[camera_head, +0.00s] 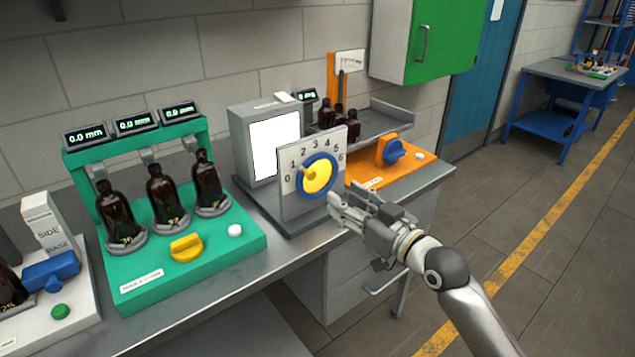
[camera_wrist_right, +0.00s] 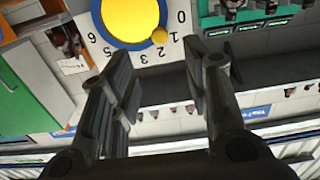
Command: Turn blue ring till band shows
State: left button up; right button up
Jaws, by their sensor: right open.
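The blue ring (camera_head: 335,173) surrounds a yellow disc (camera_head: 318,178) on an upright grey plate marked with numbers from 0 to 6. A small yellow knob on the disc's edge sits near the 1. In the right wrist view the blue ring (camera_wrist_right: 112,40) is at the top, partly cut off, with the yellow disc (camera_wrist_right: 130,16) and its knob (camera_wrist_right: 160,36). My right gripper (camera_head: 348,197) is open and empty, just right of and below the ring, apart from it. In the wrist view its fingers (camera_wrist_right: 153,78) stand apart below the dial. My left gripper is not in view.
Behind the plate stands a grey box (camera_head: 240,125) with a lit white panel. A green stand (camera_head: 220,262) with three amber bottles is at left. An orange base (camera_head: 405,165) with a blue knob is at right. Free floor lies beyond the bench's right edge.

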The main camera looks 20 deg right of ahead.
aim_at(313, 177)
jog(key=p+x, duration=0.1)
jog(key=x, duration=0.9)
jog(key=shift+w+a+f+p, duration=0.1)
jog(key=shift+w+f+p, duration=0.05)
jog(key=shift+w+p, duration=0.15)
jog(key=shift+s, duration=0.1)
